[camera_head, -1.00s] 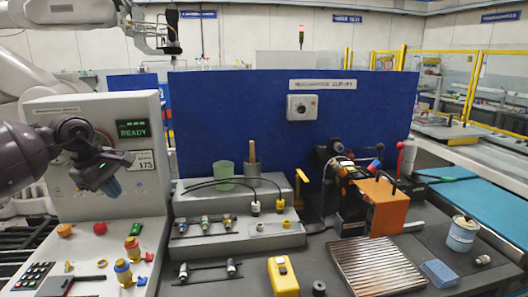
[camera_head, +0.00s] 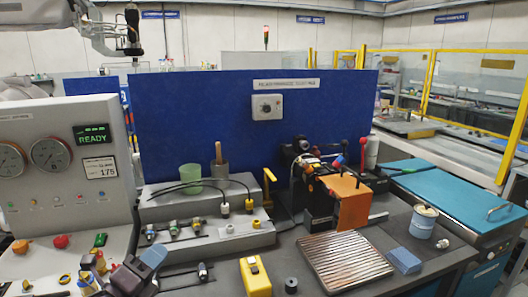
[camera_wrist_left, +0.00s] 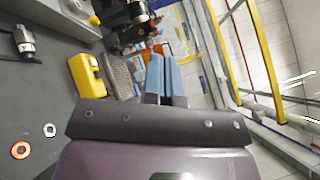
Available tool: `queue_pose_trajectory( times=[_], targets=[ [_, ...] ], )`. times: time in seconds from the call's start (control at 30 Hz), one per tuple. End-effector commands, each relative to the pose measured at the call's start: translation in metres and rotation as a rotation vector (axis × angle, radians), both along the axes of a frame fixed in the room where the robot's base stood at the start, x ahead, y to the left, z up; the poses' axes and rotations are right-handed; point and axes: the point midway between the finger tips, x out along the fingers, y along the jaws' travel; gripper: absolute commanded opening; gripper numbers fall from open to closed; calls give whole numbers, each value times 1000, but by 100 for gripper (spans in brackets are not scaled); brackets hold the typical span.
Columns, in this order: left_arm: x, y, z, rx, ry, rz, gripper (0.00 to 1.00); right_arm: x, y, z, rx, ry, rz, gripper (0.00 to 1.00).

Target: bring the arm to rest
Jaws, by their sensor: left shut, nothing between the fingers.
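My left gripper (camera_head: 150,262) shows at the lower left of the head view, above the front of the grey control panel and its bench edge. Its blue fingers are together and hold nothing. The blue fingers of the left gripper (camera_wrist_left: 163,72) also show side by side in the left wrist view, past the dark wrist bracket. My right gripper is in neither view.
A grey panel (camera_head: 60,200) with gauges and a READY display stands at the left. The yellow box (camera_head: 255,277), ribbed metal plate (camera_head: 345,262), orange-covered machine (camera_head: 345,200) and white-blue can (camera_head: 423,222) sit on the dark bench. A blue screen (camera_head: 200,110) stands behind.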

Motion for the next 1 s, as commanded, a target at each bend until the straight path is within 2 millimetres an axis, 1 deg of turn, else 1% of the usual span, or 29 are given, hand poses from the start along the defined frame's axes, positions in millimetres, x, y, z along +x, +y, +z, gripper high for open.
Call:
queue_pose_trajectory(
  times=[0.03, 0.1, 0.17, 0.27, 0.37, 0.4, 0.47, 0.5, 0.6, 0.7, 0.8, 1.0],
  targets=[
    [-8, 8, -10, -119, 75, 66, 0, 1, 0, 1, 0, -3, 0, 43],
    [-18, 21, -25, -279, 180, 164, 0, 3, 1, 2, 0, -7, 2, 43],
    [-29, 32, -40, -413, 272, 249, 0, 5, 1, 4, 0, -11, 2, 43],
    [-52, 50, -68, -630, 425, 395, 0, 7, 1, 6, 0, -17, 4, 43],
    [-82, 64, -97, -837, 578, 549, 0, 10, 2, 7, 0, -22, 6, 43],
    [-95, 68, -110, -916, 638, 614, 0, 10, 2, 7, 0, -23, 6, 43],
    [-118, 73, -127, -1032, 729, 710, 0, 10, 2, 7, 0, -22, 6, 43],
    [-134, 75, -138, -1105, 786, 774, 0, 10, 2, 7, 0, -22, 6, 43],
    [-169, 76, -159, -1252, 910, 913, 0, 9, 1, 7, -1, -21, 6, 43],
    [-197, 75, -172, -1352, 997, 1019, 0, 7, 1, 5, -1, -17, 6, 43],
    [-220, 72, -181, -1429, 1067, 1107, 0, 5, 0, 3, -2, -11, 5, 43],
    [-259, 65, -191, -1542, 1177, 1249, 0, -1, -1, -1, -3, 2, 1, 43]
  ],
)
